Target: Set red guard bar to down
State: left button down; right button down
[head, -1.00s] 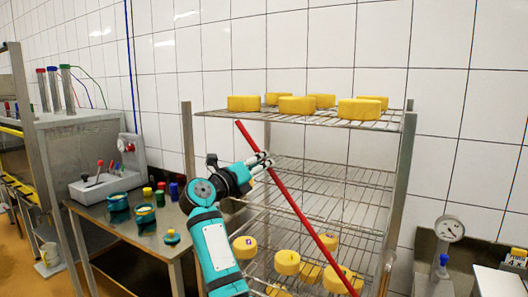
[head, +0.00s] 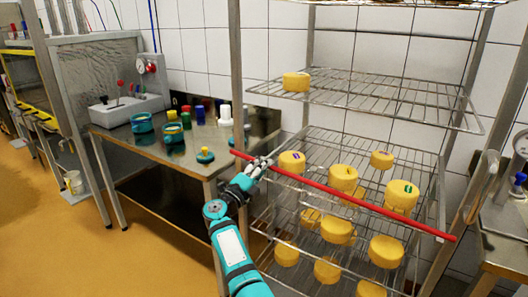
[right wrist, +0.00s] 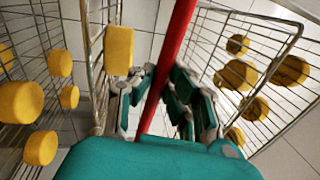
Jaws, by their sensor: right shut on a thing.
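The red guard bar (head: 345,195) runs across the front of the wire cheese rack (head: 400,88) in the head view. It slopes gently down from its left end near the left post to its right end beyond the right side. My right gripper (head: 261,164) is shut on the bar near its left end. In the right wrist view the bar (right wrist: 178,45) passes between the fingers of this gripper (right wrist: 160,88). My left gripper is out of view.
Yellow cheeses (head: 343,178) sit on several rack shelves behind the bar. A steel table (head: 180,150) to the left holds teal moulds (head: 142,122), coloured bottles and a grey control box (head: 125,108). Open orange floor (head: 60,240) lies at lower left.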

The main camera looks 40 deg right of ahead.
jog(key=shift+n+t, duration=0.3)
jog(key=shift+n, duration=0.5)
jog(key=shift+a+f+b, duration=0.15)
jog(key=shift+f+b, duration=0.6)
jog(key=shift+f, duration=2.2)
jog(key=c, duration=1.3)
grip_release()
jog(key=shift+r, duration=0.3)
jog(key=v, duration=0.7)
jog(key=shift+a, duration=0.25)
jog(key=shift+f, duration=0.1)
